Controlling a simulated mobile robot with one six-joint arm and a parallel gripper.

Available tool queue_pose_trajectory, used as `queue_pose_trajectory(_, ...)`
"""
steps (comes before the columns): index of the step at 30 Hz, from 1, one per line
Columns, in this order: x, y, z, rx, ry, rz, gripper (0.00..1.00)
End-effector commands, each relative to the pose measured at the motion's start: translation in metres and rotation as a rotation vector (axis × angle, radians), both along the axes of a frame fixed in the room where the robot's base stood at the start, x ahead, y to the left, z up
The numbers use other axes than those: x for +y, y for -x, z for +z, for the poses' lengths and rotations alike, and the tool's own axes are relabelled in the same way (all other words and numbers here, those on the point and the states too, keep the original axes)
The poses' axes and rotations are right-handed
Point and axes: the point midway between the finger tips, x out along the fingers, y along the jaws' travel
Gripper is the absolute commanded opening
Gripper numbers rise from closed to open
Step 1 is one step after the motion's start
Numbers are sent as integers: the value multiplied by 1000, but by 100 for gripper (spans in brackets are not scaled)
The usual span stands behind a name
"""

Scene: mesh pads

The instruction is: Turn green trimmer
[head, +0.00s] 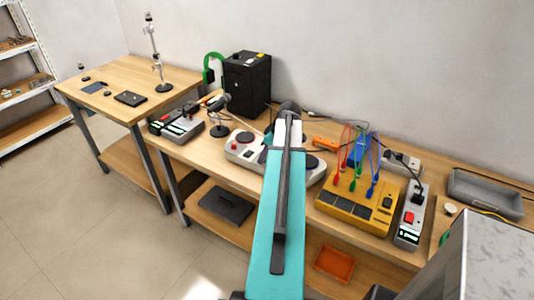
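A yellow box (345,207) sits on the workbench right of centre. Red, green and blue slim pieces with matching wires stand at its back edge. The green piece (358,172) is the middle one, between the red piece (336,178) and the blue piece (374,184). No separate green trimmer can be made out at this size. My teal arm link rises through the middle of the view, left of the yellow box, and ends at a dark joint. My gripper does not show, so its distance from the green piece cannot be told.
A grey power strip (411,222) stands right of the yellow box, and a grey tray (484,193) farther right. A white two-plate device (243,150) is partly behind my arm. A black box (247,83) stands near the wall. A second wooden table (170,76) is at left.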

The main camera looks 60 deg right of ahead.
Motion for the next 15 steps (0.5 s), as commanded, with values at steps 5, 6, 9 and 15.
queue_pose_trajectory(5, 0, 0, 0, 0, 0, 0, 37)
queue_pose_trajectory(6, 0, 0, 0, 0, 0, 0, 30)
queue_pose_trajectory(9, 0, 0, 0, 0, 0, 0, 13)
queue_pose_trajectory(15, -5, 0, 0, 0, 1, -1, 0)
